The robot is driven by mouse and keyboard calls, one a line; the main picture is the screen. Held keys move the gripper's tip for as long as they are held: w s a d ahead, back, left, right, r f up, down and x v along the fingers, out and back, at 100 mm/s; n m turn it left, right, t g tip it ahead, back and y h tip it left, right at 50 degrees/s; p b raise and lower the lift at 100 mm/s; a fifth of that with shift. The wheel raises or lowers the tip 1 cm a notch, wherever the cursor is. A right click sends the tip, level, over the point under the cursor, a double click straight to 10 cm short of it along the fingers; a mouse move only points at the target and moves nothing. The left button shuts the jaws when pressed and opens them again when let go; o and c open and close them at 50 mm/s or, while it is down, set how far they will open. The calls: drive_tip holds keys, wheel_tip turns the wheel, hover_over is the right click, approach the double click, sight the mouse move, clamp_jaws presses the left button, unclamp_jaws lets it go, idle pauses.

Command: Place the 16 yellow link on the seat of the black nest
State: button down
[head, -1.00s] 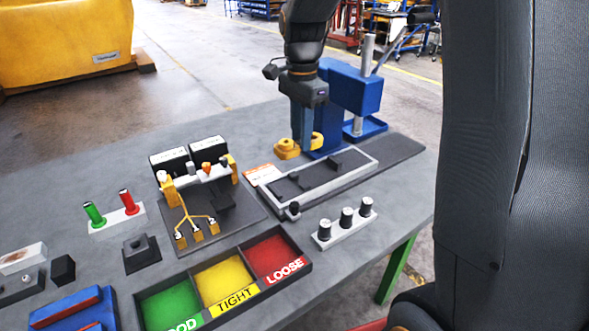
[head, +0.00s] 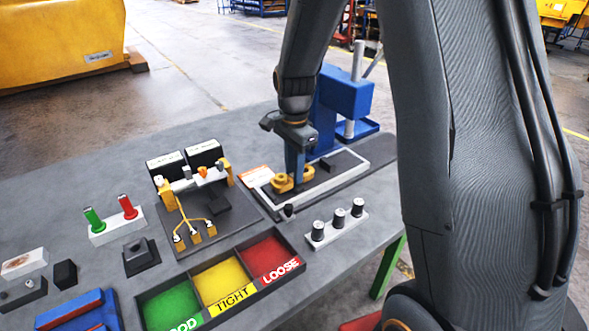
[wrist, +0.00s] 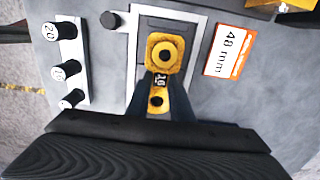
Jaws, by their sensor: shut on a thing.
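The yellow link (head: 281,184), marked 16 in the wrist view (wrist: 149,55), has two round eyes with dark holes. My gripper (head: 293,178) is shut on it near the middle, with a blue finger on each side in the wrist view (wrist: 161,80). The link lies flat over a pale-framed fixture (head: 327,187) with a black inside, which looks like the black nest; it also shows in the wrist view (wrist: 134,62). The link covers part of the black inside. I cannot tell whether it touches the seat or hangs just above.
A 48 mm card (wrist: 229,51) lies beside the frame. A white block with three black pins (head: 338,224) stands in front. A blue press (head: 346,95) stands behind. Left are a yellow branched fixture (head: 196,222) and a green, yellow and red tray (head: 225,285).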

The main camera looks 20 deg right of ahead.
drive_tip(key=shift+s+f, duration=0.2)
drive_tip(key=shift+f, duration=0.45)
drive_tip(key=c, duration=1.6)
unclamp_jaws()
drive_tip(key=shift+f, duration=0.2)
drive_tip(key=shift+o, duration=0.2)
drive_tip(key=shift+r, duration=0.1)
wheel_tip(320, 180, up, 14)
drive_tip(key=b, duration=0.3)
drive_tip(key=shift+w+f, duration=0.2)
